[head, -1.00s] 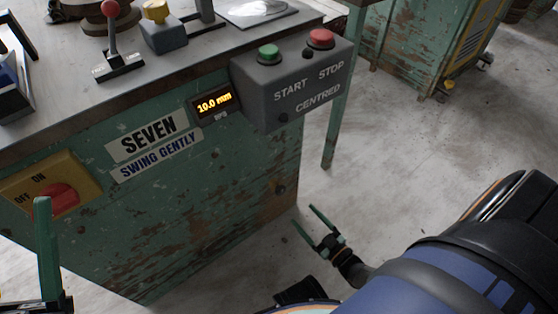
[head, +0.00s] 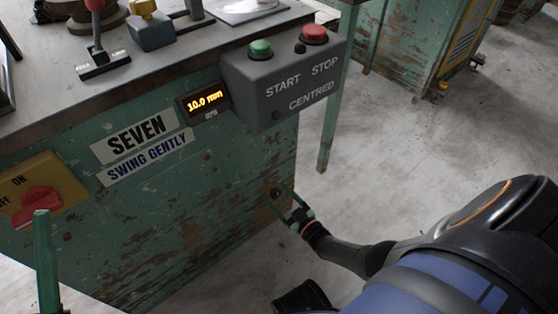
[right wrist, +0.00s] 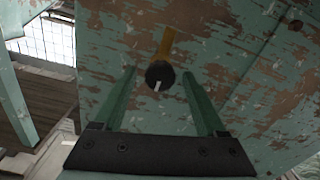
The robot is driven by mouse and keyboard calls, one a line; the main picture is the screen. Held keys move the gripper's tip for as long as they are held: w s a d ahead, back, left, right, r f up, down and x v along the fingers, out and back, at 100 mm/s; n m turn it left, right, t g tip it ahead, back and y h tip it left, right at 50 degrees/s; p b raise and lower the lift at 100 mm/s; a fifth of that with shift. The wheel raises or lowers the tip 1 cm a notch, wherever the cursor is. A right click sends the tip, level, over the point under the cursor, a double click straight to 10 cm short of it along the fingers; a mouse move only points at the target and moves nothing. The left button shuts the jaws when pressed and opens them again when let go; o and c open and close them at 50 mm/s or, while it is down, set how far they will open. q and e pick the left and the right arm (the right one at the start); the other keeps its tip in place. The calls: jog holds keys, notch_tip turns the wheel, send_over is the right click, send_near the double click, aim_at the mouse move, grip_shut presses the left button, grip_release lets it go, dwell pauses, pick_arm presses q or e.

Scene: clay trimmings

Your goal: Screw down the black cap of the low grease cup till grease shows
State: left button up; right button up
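The low grease cup's black cap (head: 275,191) is on the green machine's side, low near its right edge. In the right wrist view the round black cap (right wrist: 158,76) bears a white mark, with a brass-coloured part above it. My right gripper (head: 280,192) is open at the cap. In the right wrist view, its green fingertips (right wrist: 159,72) stand apart on either side of the cap, with gaps visible. I cannot tell how deep the cap sits between them. No grease can be made out. My left gripper (head: 42,214) shows only one green finger at lower left.
A grey START/STOP box (head: 283,80) juts out above the cap, beside a display (head: 203,101) reading 10.0. A yellow switch plate (head: 62,179) with a red knob is at left. Open floor (head: 395,150) lies right of the machine.

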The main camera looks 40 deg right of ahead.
grip_shut()
dwell(0.4)
jog(key=m, duration=0.4)
jog(key=shift+m, duration=0.4)
jog(key=m, duration=0.4)
jog(key=shift+d+m, duration=0.1)
jog(key=shift+m, duration=0.2)
jog(key=m, duration=0.4)
jog(key=shift+f+m, duration=0.1)
jog(key=shift+m, duration=0.2)
jog(key=m, duration=0.4)
jog(key=shift+m, duration=0.3)
jog(key=shift+s+f, duration=0.1)
